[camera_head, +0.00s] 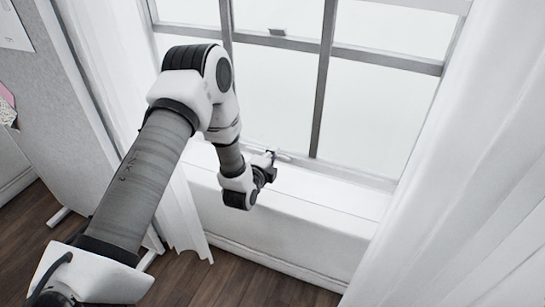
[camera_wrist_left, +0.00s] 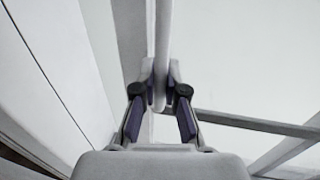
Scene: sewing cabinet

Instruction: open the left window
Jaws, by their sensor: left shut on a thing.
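The window (camera_head: 321,75) fills the upper middle of the head view, with grey bars and pale panes. Its lower sash looks down, close to the sill. My left gripper (camera_head: 271,158) is at the bottom rail of the sash, just above the sill. In the left wrist view the fingers (camera_wrist_left: 160,92) are closed on a thin light rail (camera_wrist_left: 162,45) of the window, one finger on each side. In the head view the fingertips are small and partly hidden by the wrist. My right gripper is not in view.
White curtains (camera_head: 470,190) hang on the right and another (camera_head: 105,70) on the left, behind my arm. The white sill (camera_head: 330,190) is clear. A grey panel (camera_head: 45,95) stands at the left. The wooden floor (camera_head: 255,283) is bare below.

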